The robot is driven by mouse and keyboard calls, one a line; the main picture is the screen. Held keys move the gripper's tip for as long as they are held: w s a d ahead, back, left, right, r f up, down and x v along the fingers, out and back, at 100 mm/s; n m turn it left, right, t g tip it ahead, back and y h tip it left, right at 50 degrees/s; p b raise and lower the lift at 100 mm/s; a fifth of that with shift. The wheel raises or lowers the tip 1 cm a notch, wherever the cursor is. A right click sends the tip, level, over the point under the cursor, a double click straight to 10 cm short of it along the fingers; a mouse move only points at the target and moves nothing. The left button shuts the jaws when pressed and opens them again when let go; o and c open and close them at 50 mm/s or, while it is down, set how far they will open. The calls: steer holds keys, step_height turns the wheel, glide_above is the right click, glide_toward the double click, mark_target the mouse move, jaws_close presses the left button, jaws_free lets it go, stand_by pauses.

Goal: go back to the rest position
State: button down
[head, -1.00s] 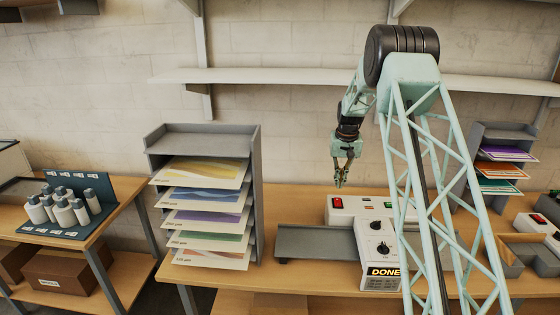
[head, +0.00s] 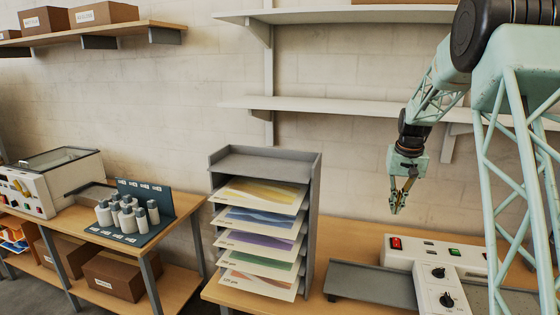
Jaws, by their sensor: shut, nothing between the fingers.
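My gripper (head: 398,203) hangs at the right of the head view, fingers pointing down and shut with nothing between them. It is in the air above the back left part of the white laminator (head: 425,255), apart from it. The laminator has a red switch, a green button and black knobs on top. Its right side is cut off by the frame and partly hidden by my arm. A grey tray (head: 370,285) lies at the laminator's left.
A grey sheet rack (head: 312,215) with several coloured sheets stands left of the laminator. A bottle stand (head: 160,205) and another machine (head: 40,195) are on the left table. Boxes sit on the upper left shelf (head: 110,30). Wall shelves (head: 370,110) run behind my arm.

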steer(key=s+a+r+b, duration=0.3)
steer(key=s+a+r, duration=0.2)
steer(key=s, duration=0.4)
steer(key=s+a+r+n+t+b, duration=0.15)
steer(key=s+a+r, duration=0.25)
steer(key=s, duration=0.6)
steer(key=s+a+r+g+b, duration=0.1)
steer(key=s+a+r+b, duration=0.3)
steer(key=s, duration=0.5)
steer(key=s+a+f+b, duration=0.2)
steer(key=s+f, duration=0.1)
steer(key=s, duration=0.9)
steer(key=s+a+f+n+t+b, duration=0.1)
steer(key=s+a+f+b, duration=0.1)
steer(key=s, duration=0.9)
steer(key=s+a+f+b, duration=0.2)
steer(key=s+a+f, duration=0.2)
steer(key=s, duration=0.8)
steer(key=shift+s+a+f+b, duration=0.2)
steer(key=shift+s+a+b, duration=0.1)
steer(key=shift+b, duration=0.1)
steer(key=shift+w+t, duration=0.15)
steer(key=shift+t, duration=0.1)
